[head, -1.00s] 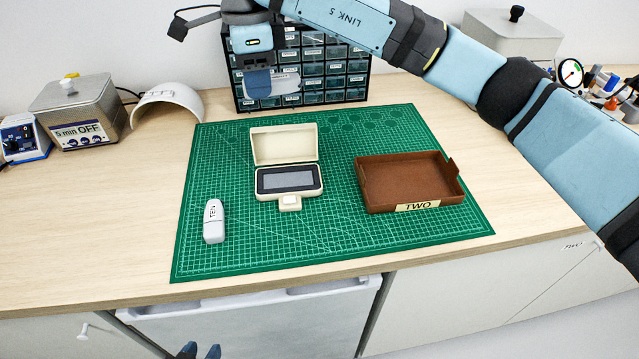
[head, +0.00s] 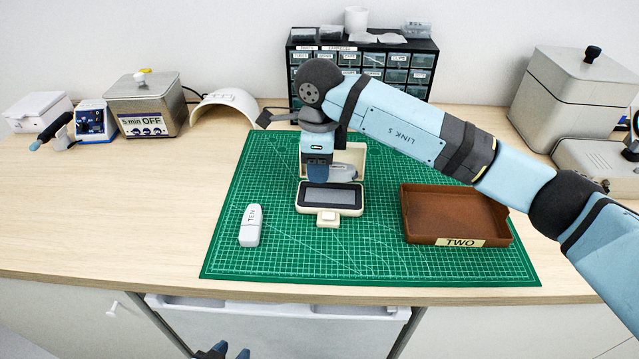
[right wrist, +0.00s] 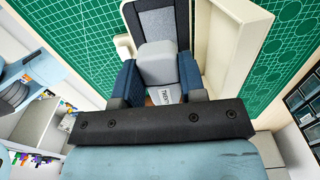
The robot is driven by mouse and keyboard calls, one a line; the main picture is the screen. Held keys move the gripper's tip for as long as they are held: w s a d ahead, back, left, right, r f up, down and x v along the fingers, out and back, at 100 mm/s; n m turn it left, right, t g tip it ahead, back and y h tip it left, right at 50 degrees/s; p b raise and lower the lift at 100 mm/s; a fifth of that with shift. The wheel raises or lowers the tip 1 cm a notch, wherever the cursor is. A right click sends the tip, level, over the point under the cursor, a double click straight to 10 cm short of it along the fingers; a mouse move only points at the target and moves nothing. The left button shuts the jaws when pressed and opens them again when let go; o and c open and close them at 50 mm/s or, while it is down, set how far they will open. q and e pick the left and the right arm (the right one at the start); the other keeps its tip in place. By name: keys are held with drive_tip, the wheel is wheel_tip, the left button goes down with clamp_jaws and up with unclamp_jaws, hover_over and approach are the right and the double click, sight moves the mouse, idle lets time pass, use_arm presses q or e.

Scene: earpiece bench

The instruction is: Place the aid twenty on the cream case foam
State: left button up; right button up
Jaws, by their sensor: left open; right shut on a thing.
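The cream case (head: 304,204) lies open on the green mat, its lid raised at the back and grey foam (head: 335,197) in its base. My right gripper (head: 318,174) is shut on the aid twenty (head: 343,172), a grey piece held above the rear of the case, in front of the lid. In the right wrist view the aid twenty (right wrist: 157,60) sits between the two blue fingers, its label partly hidden, with the foam (right wrist: 157,25) beyond. I cannot tell whether it touches the foam. My left gripper (head: 224,350) is open and empty at the bottom edge, away from the bench top.
A similar grey aid marked TEN (head: 250,226) lies on the mat (head: 300,262) left of the case. A brown tray marked TWO (head: 408,228) stands to the right. A drawer cabinet (head: 400,75) stands behind. The mat's front is clear.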

sight(319, 196)
drive_tip(key=shift+f, duration=2.55)
drive_tip(key=shift+f+b, duration=0.25)
drive_tip(key=shift+b, duration=0.05)
drive_tip(key=o, duration=0.9)
drive_tip(key=shift+r, duration=0.1)
drive_tip(key=shift+r, duration=0.1)
wheel_tip(319, 196, up, 12)
drive_tip(key=shift+r+p, duration=0.1)
drive_tip(key=shift+p, duration=0.25)
